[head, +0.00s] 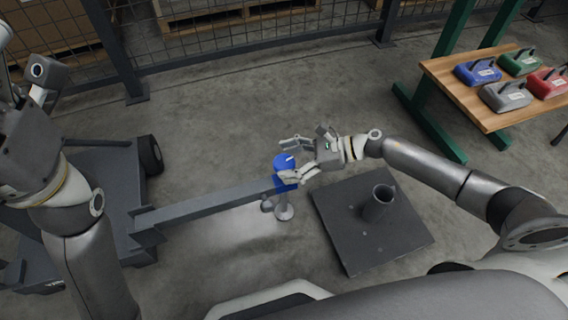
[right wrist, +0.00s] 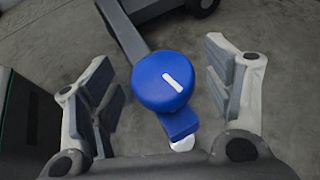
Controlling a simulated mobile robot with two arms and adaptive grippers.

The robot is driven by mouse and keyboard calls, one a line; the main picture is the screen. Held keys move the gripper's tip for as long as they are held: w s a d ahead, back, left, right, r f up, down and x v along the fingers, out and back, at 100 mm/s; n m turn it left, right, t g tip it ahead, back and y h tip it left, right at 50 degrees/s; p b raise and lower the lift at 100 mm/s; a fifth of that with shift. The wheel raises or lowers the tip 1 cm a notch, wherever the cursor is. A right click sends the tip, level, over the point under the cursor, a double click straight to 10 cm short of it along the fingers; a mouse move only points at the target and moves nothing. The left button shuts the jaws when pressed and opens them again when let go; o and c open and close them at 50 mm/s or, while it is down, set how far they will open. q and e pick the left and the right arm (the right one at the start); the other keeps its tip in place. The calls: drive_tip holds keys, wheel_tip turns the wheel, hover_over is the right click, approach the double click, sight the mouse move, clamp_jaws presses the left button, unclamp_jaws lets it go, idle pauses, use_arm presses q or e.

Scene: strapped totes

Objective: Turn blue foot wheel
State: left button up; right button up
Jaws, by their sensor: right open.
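The blue foot wheel (head: 283,162) is a round blue knob with a white mark on top, at the end of a grey drawbar (head: 205,204). In the right wrist view the blue wheel (right wrist: 162,80) sits between the two fingers, with a gap on both sides. My right gripper (head: 290,160) is open around the wheel and does not visibly grip it. It also shows in the right wrist view (right wrist: 155,90). Below the wheel is a grey foot post (head: 284,205) on the floor. My left arm is at the left edge; its fingers cannot be made out.
A dark plate (head: 345,238) with an upright tube (head: 380,203) lies right of the wheel. A dark wheeled cart (head: 105,175) stands left. A mesh fence (head: 240,40) runs behind. Open floor lies beyond the wheel.

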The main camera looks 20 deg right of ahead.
drive_tip(key=shift+w+a+f, duration=0.25)
drive_tip(key=shift+a, duration=0.4)
